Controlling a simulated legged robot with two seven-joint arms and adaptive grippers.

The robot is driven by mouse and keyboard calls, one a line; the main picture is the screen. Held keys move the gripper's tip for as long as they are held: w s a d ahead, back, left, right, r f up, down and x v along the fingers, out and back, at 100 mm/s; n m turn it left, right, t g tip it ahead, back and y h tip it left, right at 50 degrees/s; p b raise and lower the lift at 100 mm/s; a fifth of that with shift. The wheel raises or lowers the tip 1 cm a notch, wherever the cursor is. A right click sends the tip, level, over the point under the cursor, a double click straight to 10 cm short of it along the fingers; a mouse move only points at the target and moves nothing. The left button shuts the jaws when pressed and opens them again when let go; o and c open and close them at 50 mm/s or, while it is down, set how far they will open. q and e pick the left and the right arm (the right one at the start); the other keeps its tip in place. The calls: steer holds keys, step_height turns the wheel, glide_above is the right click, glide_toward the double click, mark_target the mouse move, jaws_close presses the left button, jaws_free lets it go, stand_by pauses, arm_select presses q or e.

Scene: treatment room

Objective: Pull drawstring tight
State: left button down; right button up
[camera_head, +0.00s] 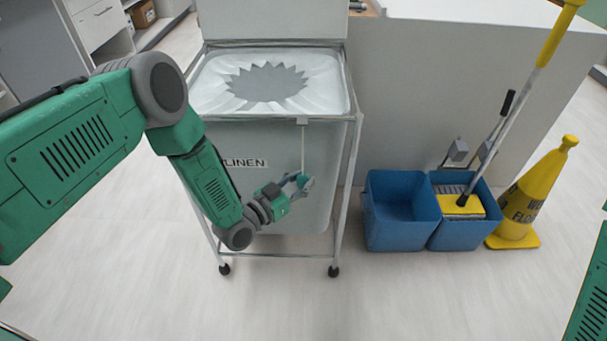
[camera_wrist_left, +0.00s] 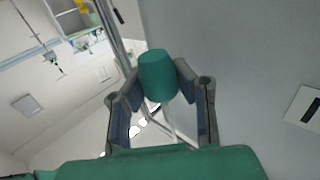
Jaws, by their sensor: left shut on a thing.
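The linen bag (camera_head: 325,80) hangs in a wheeled metal frame, its white top gathered around a jagged dark opening (camera_head: 265,83) that is still wide. A thin drawstring (camera_head: 303,146) hangs straight down from a small block (camera_head: 302,121) at the front rim. My left gripper (camera_head: 303,182) is at the string's lower end, in front of the bag. In the left wrist view, its two fingers (camera_wrist_left: 158,85) are shut on a teal cylindrical toggle (camera_wrist_left: 158,72), with the pale string beside it. My right gripper is out of view.
A raised lid (camera_head: 270,18) stands behind the bag. To the right are two blue buckets (camera_head: 402,238) with a mop (camera_head: 520,90) and a yellow wet-floor cone (camera_head: 528,200). A grey counter (camera_head: 410,90) stands behind them. The floor in front is clear.

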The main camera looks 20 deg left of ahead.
arm_select(q)
step_height(320, 180, down, 10)
steer(key=b, duration=0.5)
steer(key=shift+f, duration=0.15)
steer(key=shift+s+a+f, duration=0.1)
steer(key=shift+s, duration=0.1)
steer(key=c, duration=1.5)
jaws_free()
steer(key=shift+w, duration=0.15)
steer(key=v, duration=1.2)
